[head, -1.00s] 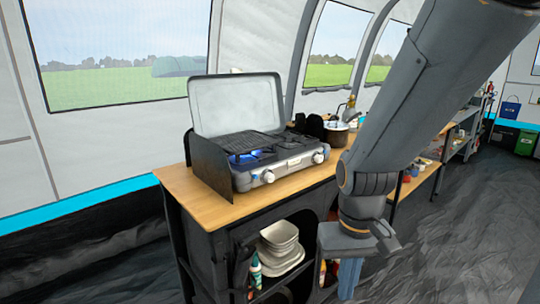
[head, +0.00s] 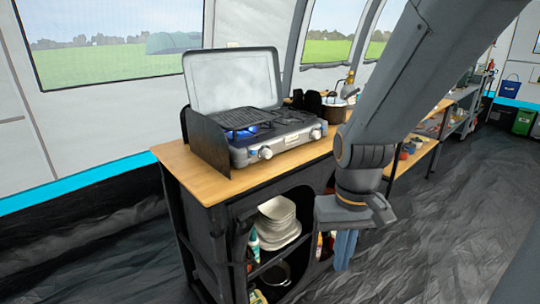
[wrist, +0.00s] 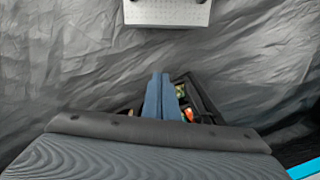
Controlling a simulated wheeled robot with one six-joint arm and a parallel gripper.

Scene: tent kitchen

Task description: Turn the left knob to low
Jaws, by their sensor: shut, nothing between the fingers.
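A two-burner camping stove (head: 240,155) with its lid raised stands on the wooden counter. Its left knob (head: 265,153) and right knob (head: 316,134) are pale and sit on the front panel. A blue flame (head: 251,130) shows at the left burner. The left knob's exact setting is too small to read. My gripper (head: 345,262) hangs pointing down, right of and below the stove, apart from both knobs. Its blue fingers (wrist: 161,97) are together and empty in the wrist view. The stove is not in the wrist view.
The counter (head: 195,180) has open shelves beneath with stacked plates (head: 277,215) and a dark pot (head: 274,274). A pot (head: 335,110) stands right of the stove. The dark floor (head: 430,220) in front and to the right is clear.

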